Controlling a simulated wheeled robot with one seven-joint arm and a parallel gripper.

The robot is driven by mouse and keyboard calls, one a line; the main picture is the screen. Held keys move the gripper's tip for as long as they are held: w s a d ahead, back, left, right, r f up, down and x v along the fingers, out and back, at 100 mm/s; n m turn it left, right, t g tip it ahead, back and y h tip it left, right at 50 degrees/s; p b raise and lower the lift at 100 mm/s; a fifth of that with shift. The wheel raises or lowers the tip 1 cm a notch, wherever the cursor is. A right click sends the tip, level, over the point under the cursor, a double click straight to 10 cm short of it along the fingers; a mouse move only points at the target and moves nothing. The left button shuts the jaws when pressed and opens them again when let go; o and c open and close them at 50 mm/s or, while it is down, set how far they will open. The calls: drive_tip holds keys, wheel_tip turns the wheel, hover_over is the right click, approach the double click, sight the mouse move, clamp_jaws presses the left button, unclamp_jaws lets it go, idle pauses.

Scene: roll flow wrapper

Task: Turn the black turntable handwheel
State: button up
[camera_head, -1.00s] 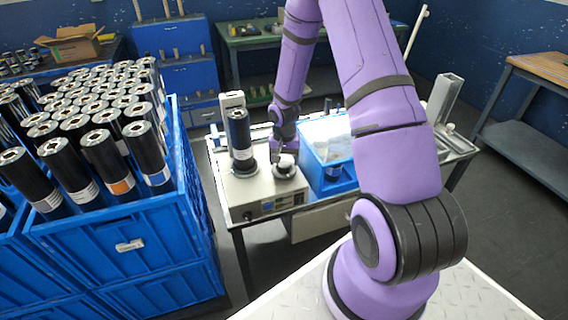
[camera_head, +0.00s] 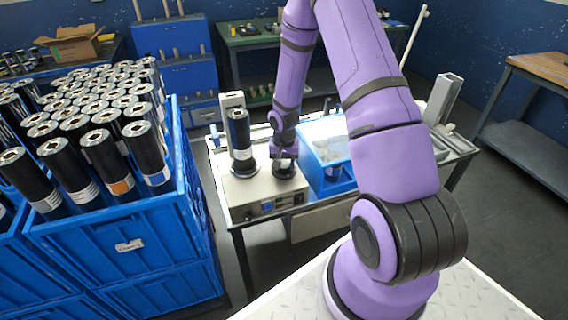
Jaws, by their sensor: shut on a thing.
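The black turntable handwheel (camera_head: 284,171) sits on top of the cream machine box (camera_head: 262,190), at its right side. My gripper (camera_head: 284,160) points down onto the handwheel from above and is shut on it. The fingertips are small and partly hidden against the dark wheel. A black roll (camera_head: 239,134) stands upright on the left part of the same box.
A blue bin (camera_head: 331,180) with pale contents stands close to the right of the machine, on the same table. Large blue crates (camera_head: 130,245) full of black rolls stand at the left. A square metal post (camera_head: 440,99) rises at the table's right end.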

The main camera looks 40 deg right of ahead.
sight(284, 164)
drive_tip(key=shift+n, duration=0.3)
drive_tip(key=n, duration=0.9)
drive_tip(key=shift+n, duration=0.4)
idle(0.3)
drive_tip(key=o, duration=0.9)
drive_tip(key=shift+r, duration=0.1)
wheel_tip(284, 164, up, 11)
drive_tip(key=shift+f, duration=0.2)
